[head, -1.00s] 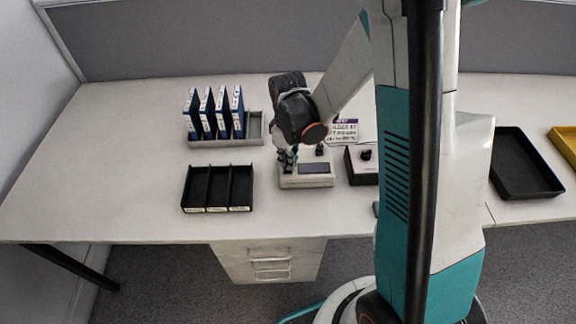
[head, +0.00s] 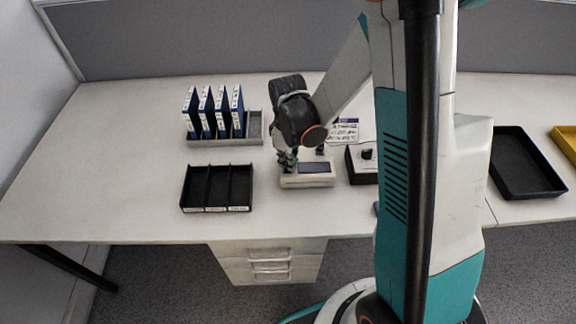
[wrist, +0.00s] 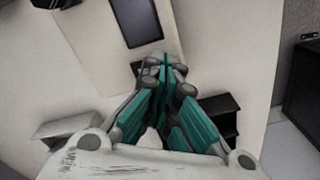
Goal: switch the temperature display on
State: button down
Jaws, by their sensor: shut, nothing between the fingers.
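The temperature display (head: 307,182) is a low white box on the desk, with a dark, blank screen (head: 317,168) on its top. The screen also shows at the top of the wrist view (wrist: 135,22). My gripper (head: 287,166) points down over the left part of the box, left of the screen. In the wrist view its teal fingers (wrist: 160,64) are closed together with nothing between them. A small dark part shows at the fingertips; I cannot tell if it is a switch or if they touch it. A small black part (head: 320,150) stands behind the screen.
A black box with a knob (head: 366,155) stands close on the right. A black three-compartment tray (head: 182,190) is to the left, with a grey rack (head: 254,130) of blue binders behind it. A black tray (head: 526,165) lies far right. The desk's left side is clear.

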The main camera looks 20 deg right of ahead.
jog(key=shift+f+b, duration=0.3)
jog(key=shift+f, duration=0.1)
jog(key=shift+r, duration=0.1)
jog(key=shift+r+p, duration=2.35)
jog(key=shift+r, duration=1.1)
jog(key=shift+r, duration=0.1)
